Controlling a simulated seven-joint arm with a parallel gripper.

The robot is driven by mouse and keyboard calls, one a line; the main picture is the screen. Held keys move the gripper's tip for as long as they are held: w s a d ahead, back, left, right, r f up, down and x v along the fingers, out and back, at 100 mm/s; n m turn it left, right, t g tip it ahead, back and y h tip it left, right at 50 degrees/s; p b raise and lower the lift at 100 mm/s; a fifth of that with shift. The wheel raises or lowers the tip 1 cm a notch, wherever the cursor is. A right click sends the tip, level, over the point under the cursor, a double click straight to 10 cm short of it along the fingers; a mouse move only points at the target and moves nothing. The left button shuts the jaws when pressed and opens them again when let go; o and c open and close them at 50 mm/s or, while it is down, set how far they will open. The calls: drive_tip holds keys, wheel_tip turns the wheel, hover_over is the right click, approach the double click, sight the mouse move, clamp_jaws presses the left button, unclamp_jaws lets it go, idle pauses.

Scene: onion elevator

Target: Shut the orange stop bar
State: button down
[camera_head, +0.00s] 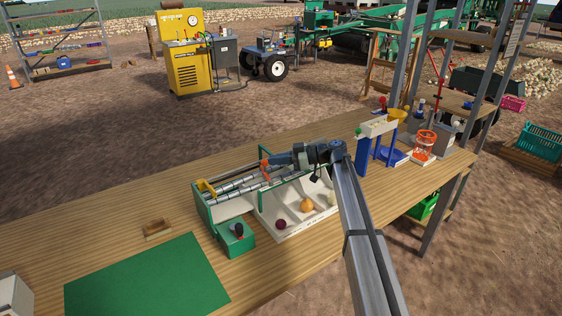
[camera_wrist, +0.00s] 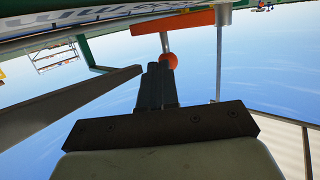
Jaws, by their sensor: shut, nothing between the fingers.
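The orange stop bar (camera_wrist: 172,22) shows in the wrist view as a flat orange bar at the top, with a thin metal rod and an orange-red ball knob (camera_wrist: 168,61). In the head view, a small orange part (camera_head: 264,169) of it shows at the machine's upper end. My gripper (camera_wrist: 158,70) is shut and empty. Its fingertips are at the ball knob, close to or touching it; I cannot tell which. In the head view my gripper (camera_head: 272,161) reaches left over the roller machine (camera_head: 203,212), and my arm hides part of the machine.
A cream tray (camera_head: 291,236) beside the rollers holds a purple onion (camera_head: 281,224), a yellow onion (camera_head: 307,205) and a pale onion (camera_head: 332,197). A green box (camera_head: 236,244) stands in front. A blue-legged stand (camera_head: 364,155) is to the right.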

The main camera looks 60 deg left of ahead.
drive_tip(key=shift+s+a, duration=0.5)
drive_tip(key=shift+a, duration=0.05)
drive_tip(key=shift+s+a, duration=0.1)
drive_tip(key=shift+s, duration=0.05)
idle(0.5)
